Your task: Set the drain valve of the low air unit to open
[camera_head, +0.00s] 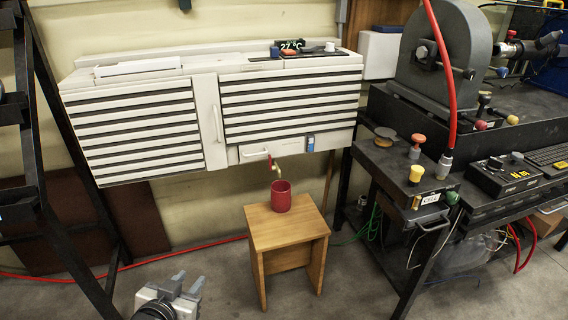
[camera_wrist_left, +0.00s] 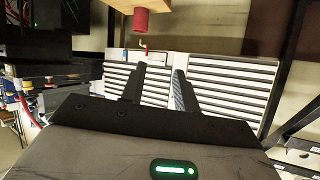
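The low air unit (camera_head: 290,92) is a wide, white louvred cabinet on the wall. Under its lower edge, a small drain valve (camera_head: 276,169) with a brass-coloured outlet and a thin red lever (camera_head: 269,158) hangs above a red cup (camera_head: 281,196). The lever is too small to tell its setting for sure. In the left wrist view, which looks upside down, the red lever (camera_wrist_left: 145,46) shows near the cup (camera_wrist_left: 141,22). My left gripper (camera_head: 187,284) is low at the front left, well away from the valve; its fingers are apart and empty (camera_wrist_left: 157,85). My right gripper is out of view.
The cup stands on a wooden stool (camera_head: 288,230) below the valve. A black workbench (camera_head: 400,175) with knobs and a red hose (camera_head: 445,70) fills the right. A black frame (camera_head: 75,190) stands at left. Floor between frame and stool is mostly clear, crossed by a red hose.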

